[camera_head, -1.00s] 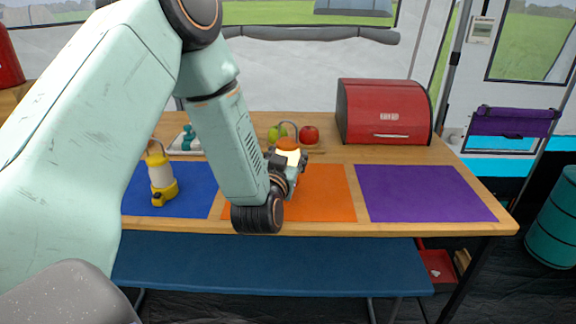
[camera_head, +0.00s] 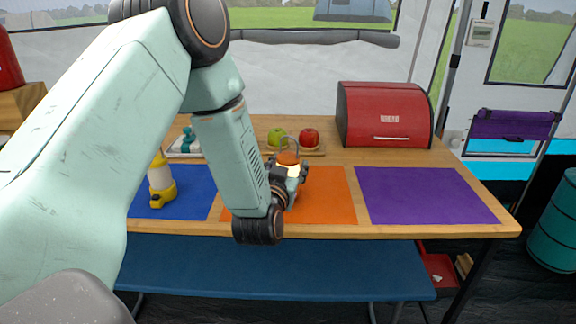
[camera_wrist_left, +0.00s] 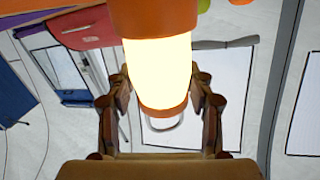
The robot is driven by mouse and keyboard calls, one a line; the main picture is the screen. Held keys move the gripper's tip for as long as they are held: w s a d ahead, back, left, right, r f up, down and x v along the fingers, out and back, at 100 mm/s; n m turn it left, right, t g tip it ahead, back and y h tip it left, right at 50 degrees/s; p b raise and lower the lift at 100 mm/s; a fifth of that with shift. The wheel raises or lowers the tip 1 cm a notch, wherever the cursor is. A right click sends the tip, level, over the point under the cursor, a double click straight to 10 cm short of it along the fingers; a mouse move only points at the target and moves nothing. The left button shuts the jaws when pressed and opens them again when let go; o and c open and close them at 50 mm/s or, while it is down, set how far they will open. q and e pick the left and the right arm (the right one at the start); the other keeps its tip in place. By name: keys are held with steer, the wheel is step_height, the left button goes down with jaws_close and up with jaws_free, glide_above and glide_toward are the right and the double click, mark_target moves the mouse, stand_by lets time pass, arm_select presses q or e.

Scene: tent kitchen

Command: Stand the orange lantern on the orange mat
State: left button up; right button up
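The orange lantern (camera_head: 288,158) has an orange cap, a glowing body and a wire handle. It is upright over the orange mat (camera_head: 330,205) in the head view. My left gripper (camera_head: 297,172) is shut around its body, which hides the lower part, so I cannot tell whether the base touches the mat. In the left wrist view the lantern (camera_wrist_left: 158,70) glows between the two fingers (camera_wrist_left: 160,95), with its handle toward the bottom of the picture. My right gripper is in neither view.
A yellow lantern (camera_head: 161,180) stands on the blue mat (camera_head: 195,200) at left. The purple mat (camera_head: 425,195) is empty. Behind are a green apple (camera_head: 277,137), a red apple (camera_head: 309,138) on a board and a red bread box (camera_head: 385,115).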

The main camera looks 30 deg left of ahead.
arm_select(q)
steer(key=o, duration=0.3)
steer(key=shift+s+f, duration=0.1)
steer(key=shift+f, duration=0.2)
steer(key=shift+o, duration=0.2)
steer(key=shift+r, duration=0.2)
steer(key=shift+r+p, duration=0.4)
steer(key=p+v, duration=0.2)
steer(key=v, duration=0.9)
steer(key=shift+s+d+r, duration=0.15)
steer(key=shift+s+r, duration=0.1)
steer(key=shift+s, duration=0.1)
